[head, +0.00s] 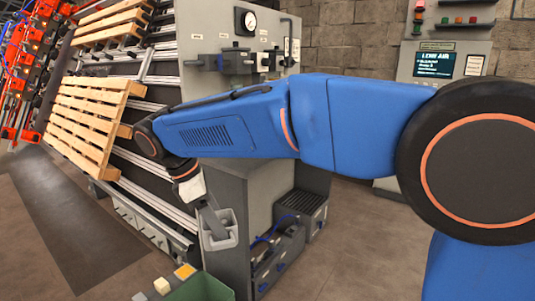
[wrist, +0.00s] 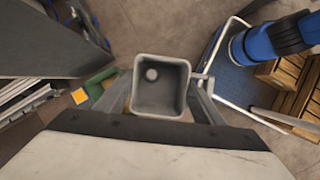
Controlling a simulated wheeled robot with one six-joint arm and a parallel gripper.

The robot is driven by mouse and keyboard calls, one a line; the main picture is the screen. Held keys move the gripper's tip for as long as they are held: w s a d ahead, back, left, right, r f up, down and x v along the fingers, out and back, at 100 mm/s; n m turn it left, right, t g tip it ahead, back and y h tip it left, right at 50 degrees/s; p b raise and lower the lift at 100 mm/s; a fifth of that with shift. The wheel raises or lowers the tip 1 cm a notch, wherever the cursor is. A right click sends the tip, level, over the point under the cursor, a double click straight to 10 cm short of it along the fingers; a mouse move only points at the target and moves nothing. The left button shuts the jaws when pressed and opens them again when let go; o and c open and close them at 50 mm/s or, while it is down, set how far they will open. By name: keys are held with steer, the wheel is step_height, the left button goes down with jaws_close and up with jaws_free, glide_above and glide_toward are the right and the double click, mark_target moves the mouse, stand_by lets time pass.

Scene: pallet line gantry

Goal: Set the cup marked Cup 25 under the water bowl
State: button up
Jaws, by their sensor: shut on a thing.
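A grey square-mouthed cup (wrist: 144,105) is between the fingers of my gripper (wrist: 161,98) in the wrist view. Its open mouth faces the camera, with a pale round spot inside. My gripper (head: 211,212) is shut on the cup (head: 218,239), which shows in the head view in front of the grey cabinet. No Cup 25 marking is readable. A grey air unit (head: 237,65) with fittings is mounted on the panel above my forearm, below a round gauge. Which part is the water bowl I cannot tell; my arm may cover some of it.
Wooden pallets (head: 85,118) lean on the rack at left. A dark crate-like box (head: 302,209) and a low unit with blue hose (head: 278,255) stand right of the cup. A green bin (head: 203,288) is below. A console (head: 440,65) stands at the back right.

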steer(key=w+d+f+m+g+y, duration=0.1)
steer(key=w+d+f+m+g, duration=0.1)
steer(key=w+d+f+m, duration=0.45)
steer(key=w+d+f+m+g, duration=0.2)
steer(key=w+d+f+m, duration=0.15)
steer(key=w+f, duration=0.55)
steer(key=w+d+f+m+g+y, duration=0.1)
steer(key=w+d+f+m, duration=0.4)
steer(key=f, duration=0.4)
steer(key=w+d+f+m+y, duration=0.35)
steer(key=d+f+m, duration=0.45)
steer(key=d+f, duration=0.45)
steer(key=w+d+f+m+y, duration=0.2)
steer(key=w+d+f+m, duration=0.3)
steer(key=d+f+m, duration=0.5)
steer(key=s+d+f+n+g+h, duration=0.1)
steer(key=s+d+f+n+h, duration=0.2)
steer(key=s+f+n, duration=0.3)
steer(key=shift+d+f+n, duration=0.35)
steer(key=shift+f+n, duration=0.15)
steer(key=shift+n, duration=2.2)
steer(key=shift+s, duration=0.1)
